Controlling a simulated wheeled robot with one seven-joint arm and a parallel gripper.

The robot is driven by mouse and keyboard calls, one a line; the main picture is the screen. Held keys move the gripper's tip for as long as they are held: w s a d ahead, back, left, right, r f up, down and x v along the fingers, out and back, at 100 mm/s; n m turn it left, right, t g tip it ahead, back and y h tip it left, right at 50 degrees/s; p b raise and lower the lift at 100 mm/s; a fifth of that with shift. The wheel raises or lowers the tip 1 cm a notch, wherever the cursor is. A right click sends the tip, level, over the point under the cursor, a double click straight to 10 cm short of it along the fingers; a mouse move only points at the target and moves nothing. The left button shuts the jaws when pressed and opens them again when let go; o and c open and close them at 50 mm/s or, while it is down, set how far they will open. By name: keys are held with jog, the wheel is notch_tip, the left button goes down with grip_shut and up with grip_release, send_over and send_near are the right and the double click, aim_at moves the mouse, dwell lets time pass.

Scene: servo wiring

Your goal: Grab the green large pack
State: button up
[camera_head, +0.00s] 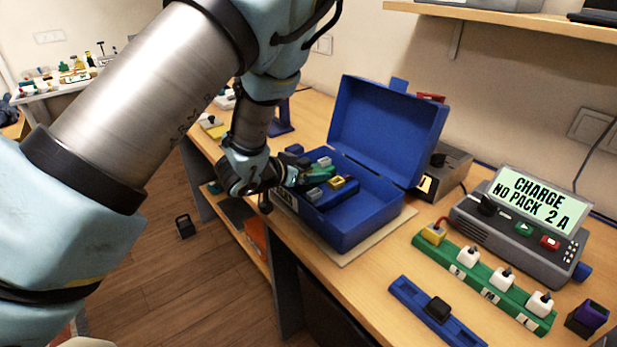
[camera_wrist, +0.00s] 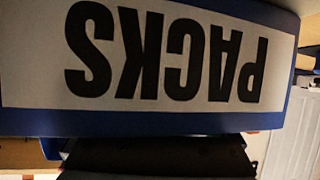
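A blue box (camera_head: 345,232) stands on the bench with its lid (camera_head: 388,125) open. Inside it are several small packs: a dark green one (camera_head: 320,174) near the left wall, a yellow-topped one (camera_head: 337,183) and grey-topped ones (camera_head: 314,194). My gripper (camera_head: 298,176) is at the left wall of the box, its tip right beside the green pack. My wrist hides part of that side, and I cannot tell whether the fingers touch the green pack. In the wrist view, the box's white PACKS label (camera_wrist: 170,55) fills the picture upside down, very close.
To the right stand a grey charger (camera_head: 515,240) reading "CHARGE NO PACK 2 A", a green strip (camera_head: 480,285) with white and yellow plugs, and a blue rail (camera_head: 435,312). A wall shelf (camera_head: 520,22) hangs above. The wooden floor at left is mostly clear.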

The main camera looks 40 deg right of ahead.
grip_shut()
dwell(0.6)
